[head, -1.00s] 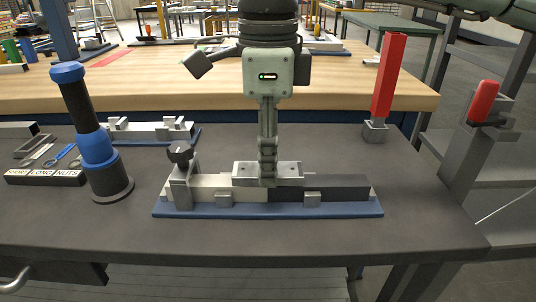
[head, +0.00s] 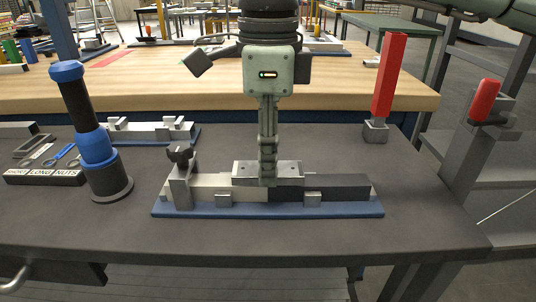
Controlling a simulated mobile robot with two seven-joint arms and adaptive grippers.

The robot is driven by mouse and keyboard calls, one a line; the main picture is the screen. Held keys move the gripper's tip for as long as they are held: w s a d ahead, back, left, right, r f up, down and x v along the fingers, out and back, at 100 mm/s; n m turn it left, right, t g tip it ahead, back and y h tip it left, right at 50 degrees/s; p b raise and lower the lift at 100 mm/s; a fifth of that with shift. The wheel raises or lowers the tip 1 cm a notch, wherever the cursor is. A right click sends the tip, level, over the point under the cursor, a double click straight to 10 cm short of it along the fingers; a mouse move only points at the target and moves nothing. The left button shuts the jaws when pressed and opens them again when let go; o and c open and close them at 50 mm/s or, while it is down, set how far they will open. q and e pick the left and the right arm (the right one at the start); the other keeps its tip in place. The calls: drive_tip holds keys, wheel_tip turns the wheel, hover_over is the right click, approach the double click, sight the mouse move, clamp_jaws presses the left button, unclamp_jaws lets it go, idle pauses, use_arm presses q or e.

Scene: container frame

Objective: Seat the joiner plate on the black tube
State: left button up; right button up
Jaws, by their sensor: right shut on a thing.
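The black tube (head: 336,186) lies on the right half of the blue-based fixture (head: 270,211), end to end with a light tube (head: 215,184) on the left. The silver joiner plate (head: 287,171) is at the middle, over the place where the tubes meet. My right gripper (head: 268,180) comes down from above and is shut on the joiner plate. Its fingers hide part of the plate. I cannot tell whether the plate rests fully on the black tube. A dark-knobbed clamp (head: 181,165) stands at the fixture's left end. My left gripper does not show.
Red-handled posts stand at right (head: 388,80) and far right (head: 484,100). The front of the dark bench (head: 270,236) is clear.

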idle(0.5)
drive_tip(key=shift+f+b, duration=0.9)
drive_tip(key=shift+b, duration=0.05)
idle(0.4)
drive_tip(key=o, duration=1.2)
drive_tip(key=shift+o, duration=0.2)
drive_tip(key=o, duration=0.6)
drive_tip(key=shift+c, duration=0.2)
drive_tip(key=shift+r, duration=0.15)
drive_tip(key=shift+r+p, duration=2.05)
drive_tip(key=shift+r, duration=1.35)
